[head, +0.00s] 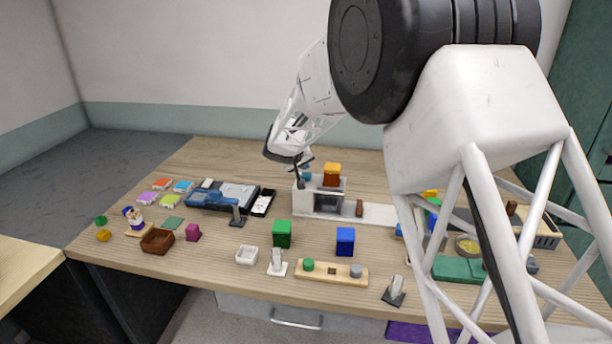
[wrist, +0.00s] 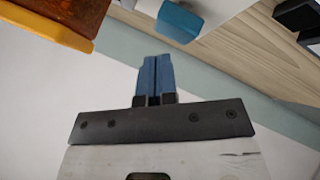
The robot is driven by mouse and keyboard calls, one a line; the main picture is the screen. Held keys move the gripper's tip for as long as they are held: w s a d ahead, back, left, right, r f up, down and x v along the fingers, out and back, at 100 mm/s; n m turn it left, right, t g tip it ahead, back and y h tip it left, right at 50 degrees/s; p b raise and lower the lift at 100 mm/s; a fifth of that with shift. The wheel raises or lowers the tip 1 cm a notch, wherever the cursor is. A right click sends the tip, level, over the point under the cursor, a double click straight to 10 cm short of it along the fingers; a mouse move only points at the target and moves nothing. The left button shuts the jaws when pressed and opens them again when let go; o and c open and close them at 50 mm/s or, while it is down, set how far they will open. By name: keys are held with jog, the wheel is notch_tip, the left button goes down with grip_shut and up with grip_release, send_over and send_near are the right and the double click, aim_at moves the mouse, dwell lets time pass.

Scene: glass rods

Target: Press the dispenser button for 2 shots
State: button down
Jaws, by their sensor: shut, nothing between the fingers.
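The dispenser (head: 302,205) is a white machine near the middle of the table, with an orange-brown hopper (head: 331,175) on top. A blue button (head: 307,175) sits on its top, left of the hopper. In the wrist view the button (wrist: 179,20) is at the top, just beyond my fingertips and slightly right, and the hopper (wrist: 62,18) is at the upper left. My gripper (wrist: 154,58) is shut and empty, its blue fingers together. In the head view it is at the dispenser's top left, close to the button; whether they touch I cannot tell.
A brown cup-like block (head: 359,208) stands on the white base right of the dispenser. A phone (head: 263,202) and a blue tool on a dark tray (head: 250,189) lie to the left. Green (head: 282,234) and blue (head: 345,241) blocks stand in front.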

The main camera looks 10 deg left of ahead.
aim_at(304, 174)
jog(key=shift+f, duration=1.2)
dwell(1.8)
jog(key=shift+r, duration=1.15)
jog(key=shift+r, duration=0.15)
jog(key=shift+r, duration=2.35)
dwell(0.9)
jog(key=shift+r, duration=1.95)
